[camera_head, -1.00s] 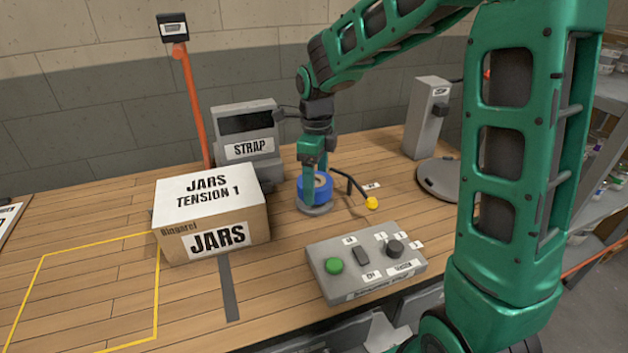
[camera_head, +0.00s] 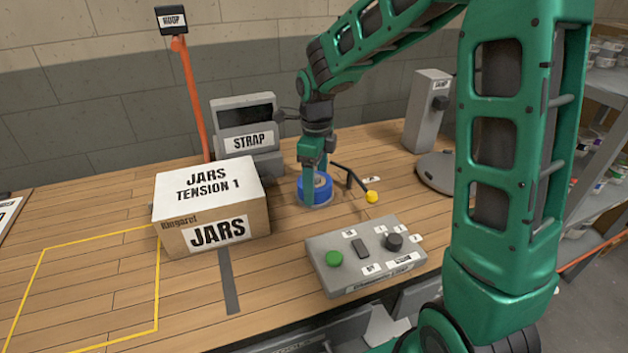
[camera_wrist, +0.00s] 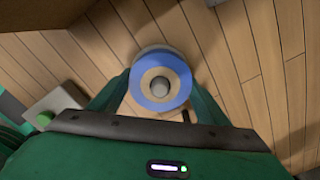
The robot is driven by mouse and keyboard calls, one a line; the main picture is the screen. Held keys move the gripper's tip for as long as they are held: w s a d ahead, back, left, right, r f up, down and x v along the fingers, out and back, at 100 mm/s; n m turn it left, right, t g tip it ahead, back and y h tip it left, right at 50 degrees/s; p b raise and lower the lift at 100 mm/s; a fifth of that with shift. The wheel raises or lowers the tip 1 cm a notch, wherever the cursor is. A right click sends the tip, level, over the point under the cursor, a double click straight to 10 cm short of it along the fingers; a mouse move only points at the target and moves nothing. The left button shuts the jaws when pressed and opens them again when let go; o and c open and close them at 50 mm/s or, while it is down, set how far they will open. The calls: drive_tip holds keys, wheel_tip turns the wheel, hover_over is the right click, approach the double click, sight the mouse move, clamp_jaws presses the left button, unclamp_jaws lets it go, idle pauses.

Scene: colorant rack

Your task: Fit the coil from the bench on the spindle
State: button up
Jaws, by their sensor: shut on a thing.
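The blue coil (camera_head: 311,190) with a tan core sits low over the round grey base of the spindle. In the wrist view the coil (camera_wrist: 160,103) is a blue ring, and the grey spindle post (camera_wrist: 161,86) shows inside its hole. The coil is around the post. The grey base (camera_wrist: 150,50) shows past the coil's far edge. My gripper (camera_head: 314,180) points down with its fingers on both sides of the coil, shut on it. Whether the coil's underside touches the base cannot be made out.
A black lever with a yellow knob (camera_head: 372,197) stands right of the spindle. A control box (camera_head: 365,258) with a green button is in front. A JARS carton (camera_head: 212,210) stands left, and a STRAP unit (camera_head: 247,130) behind. A round grey plate (camera_head: 445,172) is at right.

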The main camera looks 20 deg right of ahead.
drive_tip(key=o, duration=1.3)
drive_tip(key=shift+c, duration=0.2)
wheel_tip(320, 180, up, 11)
drive_tip(key=shift+f, duration=0.15)
drive_tip(key=s+d+f+n, duration=0.1)
drive_tip(key=s+d+n, duration=0.4)
drive_tip(key=s, duration=0.5)
drive_tip(key=s+d+f+n, duration=0.2)
drive_tip(key=s+d+n, duration=0.4)
drive_tip(key=s+n, duration=0.2)
drive_tip(key=s+d+f+n, duration=0.1)
drive_tip(key=s+d+n, duration=0.4)
drive_tip(key=s, duration=0.7)
drive_tip(key=shift+d+f+n, duration=0.15)
drive_tip(key=shift+d+n, duration=0.15)
drive_tip(key=shift+n, duration=0.5)
